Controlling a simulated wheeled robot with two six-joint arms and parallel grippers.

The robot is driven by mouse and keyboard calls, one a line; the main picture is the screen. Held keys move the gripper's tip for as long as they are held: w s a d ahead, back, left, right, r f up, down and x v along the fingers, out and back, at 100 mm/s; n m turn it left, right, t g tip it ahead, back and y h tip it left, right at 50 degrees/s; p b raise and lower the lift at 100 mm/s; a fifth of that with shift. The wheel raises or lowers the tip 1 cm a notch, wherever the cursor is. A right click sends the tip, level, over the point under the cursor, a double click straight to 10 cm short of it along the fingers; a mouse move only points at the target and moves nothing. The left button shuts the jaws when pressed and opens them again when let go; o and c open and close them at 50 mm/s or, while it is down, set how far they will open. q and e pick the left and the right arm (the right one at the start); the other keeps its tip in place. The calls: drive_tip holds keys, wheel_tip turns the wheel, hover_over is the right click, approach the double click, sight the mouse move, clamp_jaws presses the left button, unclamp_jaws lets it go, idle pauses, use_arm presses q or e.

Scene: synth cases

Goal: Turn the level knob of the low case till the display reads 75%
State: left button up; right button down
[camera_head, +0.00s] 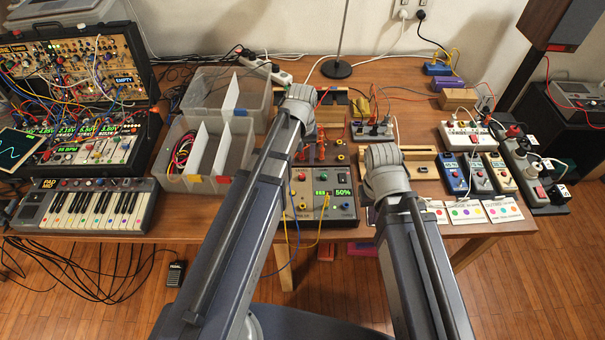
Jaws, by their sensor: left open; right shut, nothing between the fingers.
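Small round controls sit on the panel, but I cannot tell which is the level knob. My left arm reaches up over the case's left side, and its rounded grey joint is beyond the case. My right arm's joint is just right of the case. Neither gripper's fingers show; the arms may hide them. Part of the case's left side is hidden by my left arm.
Yellow and blue leads hang from the low case's front. A clear divided bin (190,183) and a keyboard (85,208) stand left; a patch-cable case (75,70) is behind.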

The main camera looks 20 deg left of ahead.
sight(302, 175)
use_arm(q)
wheel_tip(302, 175, down, 8)
drive_tip(key=b, duration=0.7)
drive_tip(key=shift+r, duration=0.25)
drive_tip(key=shift+r, duration=0.1)
clamp_jaws()
